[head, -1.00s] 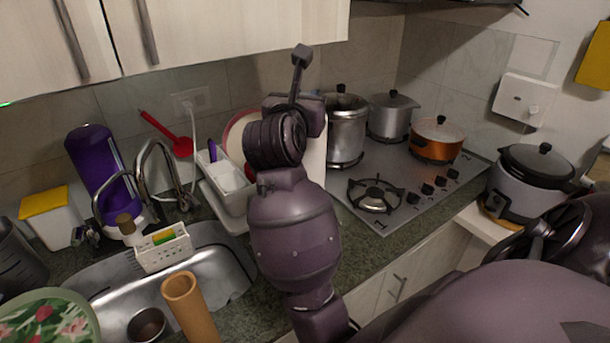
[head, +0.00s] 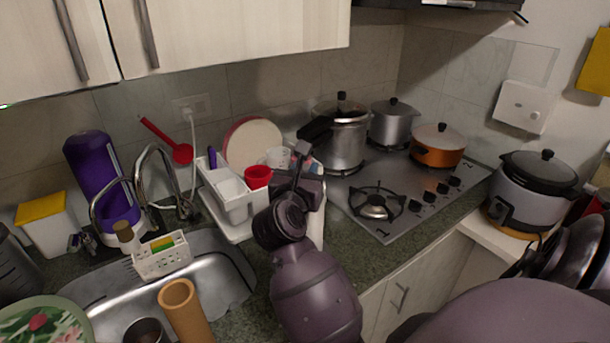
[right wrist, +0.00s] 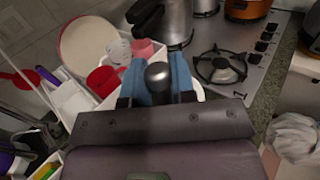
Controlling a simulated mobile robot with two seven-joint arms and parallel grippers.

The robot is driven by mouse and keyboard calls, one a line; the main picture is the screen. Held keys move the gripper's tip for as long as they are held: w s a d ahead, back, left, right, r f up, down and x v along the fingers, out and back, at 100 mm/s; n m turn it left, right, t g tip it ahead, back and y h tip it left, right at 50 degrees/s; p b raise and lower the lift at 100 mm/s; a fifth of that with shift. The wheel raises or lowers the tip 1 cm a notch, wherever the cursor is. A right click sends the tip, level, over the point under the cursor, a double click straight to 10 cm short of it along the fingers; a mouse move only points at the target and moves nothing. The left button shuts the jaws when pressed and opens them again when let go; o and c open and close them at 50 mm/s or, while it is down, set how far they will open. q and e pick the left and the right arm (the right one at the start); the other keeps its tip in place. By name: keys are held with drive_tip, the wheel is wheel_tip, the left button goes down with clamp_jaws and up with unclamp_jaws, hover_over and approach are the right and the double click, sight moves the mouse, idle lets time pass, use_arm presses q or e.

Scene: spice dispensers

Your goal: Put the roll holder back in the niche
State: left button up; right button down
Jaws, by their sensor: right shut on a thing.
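My right gripper (head: 305,168) is low over the counter, between the dish rack and the stove. In the right wrist view its blue-padded fingers (right wrist: 157,78) are shut on a dark grey rounded knob, which I take to be the top of the roll holder (right wrist: 158,72). A white body, seemingly the roll on the holder (head: 319,225), shows beside and below the gripper in the head view. It looks roughly upright. My arm hides most of it, and I cannot tell whether its base touches the counter. I cannot make out the niche. My left gripper is not in view.
The white dish rack (head: 232,200) with a red cup (head: 257,177) is close on the left. A pressure cooker (head: 343,135) and the stove (head: 395,205) are close on the right. The sink (head: 225,265) lies front left. Cupboards hang above.

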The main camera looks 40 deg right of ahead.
drive_tip(key=shift+f, duration=0.2)
drive_tip(key=shift+f, duration=0.2)
drive_tip(key=c, duration=0.9)
unclamp_jaws()
drive_tip(key=shift+c, duration=0.2)
drive_tip(key=shift+a+r, duration=0.1)
drive_tip(key=shift+r, duration=0.1)
